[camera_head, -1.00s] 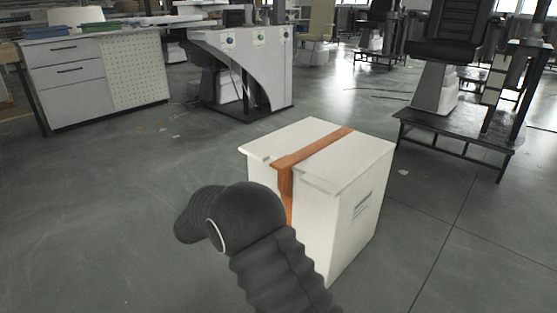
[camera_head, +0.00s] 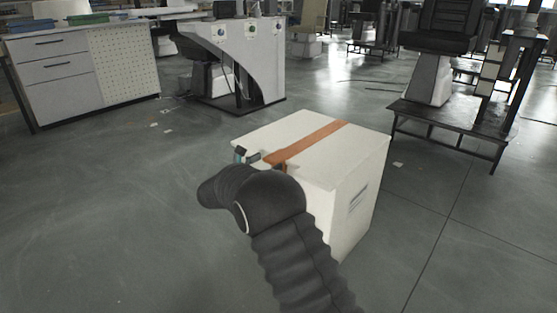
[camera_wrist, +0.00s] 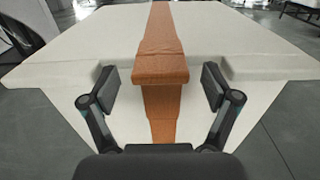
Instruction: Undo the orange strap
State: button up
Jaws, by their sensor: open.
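The orange strap (camera_head: 306,144) runs across the top of a white box (camera_head: 350,150) and over its edge. In the wrist view the strap (camera_wrist: 161,31) comes down the middle of the white box (camera_wrist: 100,38), with a thicker orange flap (camera_wrist: 161,68) at the lid edge and a band below it. My gripper (camera_wrist: 161,86) is open, with one finger on each side of the flap and a gap on both sides. In the head view my gripper (camera_head: 248,157) is at the box's near left edge, partly hidden by my arm.
The box stands on an open grey floor (camera_head: 120,220). A white drawer cabinet (camera_head: 60,75) and a curved white desk (camera_head: 255,60) stand at the back left. A chair on a black platform (camera_head: 440,118) is at the right.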

aim_at(278, 158)
jog(key=shift+x, duration=2)
jog(key=c, duration=1.6)
jog(key=shift+s+d, duration=0.1)
jog(key=shift+d, duration=0.2)
grip_shut()
jog(key=shift+a, duration=0.15)
jog(key=shift+s, duration=0.1)
